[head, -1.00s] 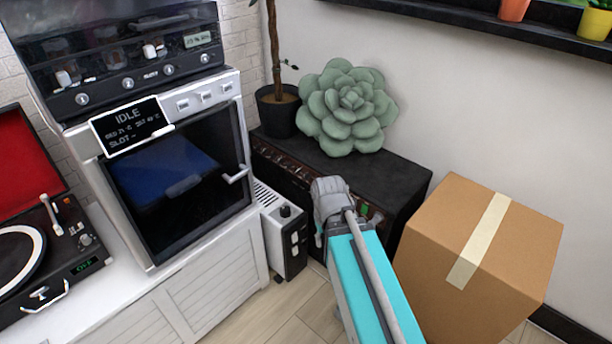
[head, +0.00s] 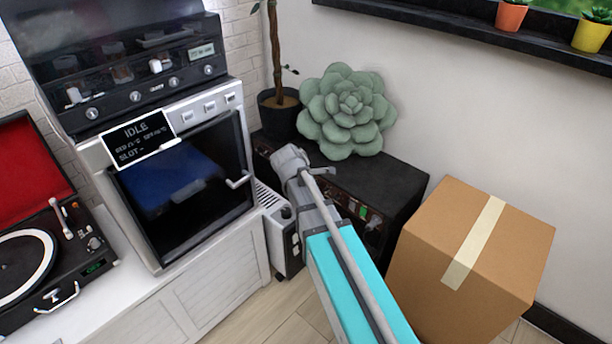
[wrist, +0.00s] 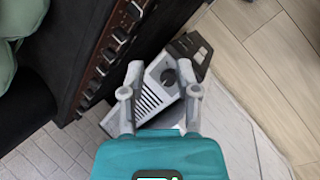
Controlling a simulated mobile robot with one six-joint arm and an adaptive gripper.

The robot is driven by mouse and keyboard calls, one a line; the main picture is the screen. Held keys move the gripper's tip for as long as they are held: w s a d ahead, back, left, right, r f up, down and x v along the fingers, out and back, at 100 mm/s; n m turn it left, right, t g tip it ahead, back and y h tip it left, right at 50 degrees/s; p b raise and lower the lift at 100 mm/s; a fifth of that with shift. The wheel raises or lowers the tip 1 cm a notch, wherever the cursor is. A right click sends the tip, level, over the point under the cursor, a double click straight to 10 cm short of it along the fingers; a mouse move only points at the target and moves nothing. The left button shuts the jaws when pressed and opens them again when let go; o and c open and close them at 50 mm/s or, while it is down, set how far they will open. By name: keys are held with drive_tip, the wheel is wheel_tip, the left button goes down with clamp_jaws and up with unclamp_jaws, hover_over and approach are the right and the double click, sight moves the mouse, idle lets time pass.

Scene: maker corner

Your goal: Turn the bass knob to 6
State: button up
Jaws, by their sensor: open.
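The black amplifier (head: 385,185) stands against the wall, with a brown front panel that carries a row of knobs. In the wrist view its knob row (wrist: 112,45) runs along the upper left, several dark knobs with pale marks. I cannot read which knob is the bass knob or its setting. My gripper (wrist: 158,72) is open and empty in the wrist view, its fingertips beside and right of the knob row, apart from it. In the head view my gripper (head: 290,160) is in front of the amplifier's left part and hides some of the panel.
A white heater (head: 283,235) stands left of the amplifier and shows beneath my fingers in the wrist view. A cardboard box (head: 475,250) stands right. A green succulent cushion (head: 347,110) sits on the amplifier. An oven (head: 180,180) and turntable (head: 40,265) are left.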

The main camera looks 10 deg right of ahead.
drive_tip(key=w+a+r+n+t+h+p, duration=0.2)
drive_tip(key=w+r+n, duration=0.3)
drive_tip(key=w+n, duration=0.4)
drive_tip(key=shift+a+r+t, duration=0.3)
drive_tip(key=shift+a+r, duration=0.1)
drive_tip(key=shift+a, duration=0.25)
drive_tip(key=shift+f, duration=0.2)
drive_tip(key=w+d+f+b, duration=0.1)
drive_tip(key=d+f+b, duration=0.1)
drive_tip(key=f+b, duration=0.4)
drive_tip(key=w+d+f+b, duration=0.2)
drive_tip(key=f+b, duration=0.5)
drive_tip(key=shift+w, duration=0.3)
drive_tip(key=shift+c, duration=0.2)
clamp_jaws()
